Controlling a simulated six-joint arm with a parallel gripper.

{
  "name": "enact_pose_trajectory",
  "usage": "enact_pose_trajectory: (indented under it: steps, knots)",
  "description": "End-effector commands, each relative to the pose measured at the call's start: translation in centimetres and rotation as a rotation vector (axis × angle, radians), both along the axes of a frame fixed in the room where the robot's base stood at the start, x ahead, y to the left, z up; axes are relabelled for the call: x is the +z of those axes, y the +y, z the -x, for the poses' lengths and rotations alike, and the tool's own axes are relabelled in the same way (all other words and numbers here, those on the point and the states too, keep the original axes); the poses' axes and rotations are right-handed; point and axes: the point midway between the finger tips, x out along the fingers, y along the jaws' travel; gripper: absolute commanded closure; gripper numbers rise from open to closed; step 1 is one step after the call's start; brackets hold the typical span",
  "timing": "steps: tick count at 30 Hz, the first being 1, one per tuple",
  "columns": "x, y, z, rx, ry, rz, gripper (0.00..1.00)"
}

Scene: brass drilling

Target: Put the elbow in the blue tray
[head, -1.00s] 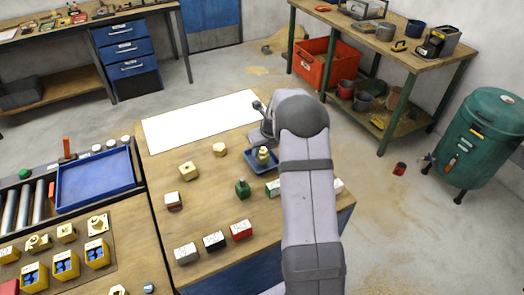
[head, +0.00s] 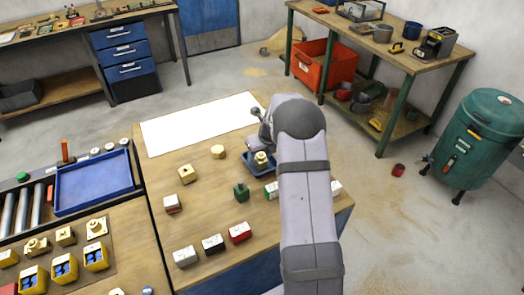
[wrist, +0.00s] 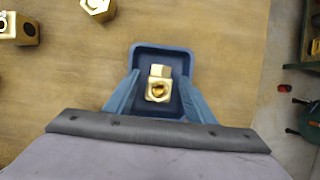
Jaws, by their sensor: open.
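A small dark blue tray (wrist: 142,54) lies on the wooden bench under my gripper; it also shows in the head view (head: 249,163). A brass fitting that looks like the elbow (wrist: 158,84), with a square body, a round hole and a hex end, sits inside this tray. It shows in the head view (head: 261,158) beside my arm. My gripper (wrist: 159,75) is open, with one finger on each side of the fitting and a gap to it on both sides. The height of the fingertips over the tray is unclear.
Brass pieces (head: 187,174) (head: 218,152) and a green one (head: 241,192) stand near the tray. Several labelled blocks (head: 213,243) line the front. A larger blue tray (head: 95,182) lies at left by rollers. A white sheet (head: 200,123) covers the bench's back.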

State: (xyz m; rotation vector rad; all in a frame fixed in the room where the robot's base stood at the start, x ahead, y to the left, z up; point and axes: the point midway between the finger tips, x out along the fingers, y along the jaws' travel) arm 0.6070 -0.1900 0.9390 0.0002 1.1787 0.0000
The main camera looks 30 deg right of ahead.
Motion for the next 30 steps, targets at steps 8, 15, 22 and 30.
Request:
enact_pose_trajectory:
  steps: [8,15,22,30]
  knots:
    - [2.1,-0.1,0.7,-0.001,-0.003,0.002,0.5]
    - [5.7,-0.1,2.2,-0.001,-0.005,0.003,0.5]
    - [9.0,-0.1,3.6,0.0,-0.004,0.002,0.5]
    - [11.1,0.0,4.5,0.0,-0.001,0.001,0.5]
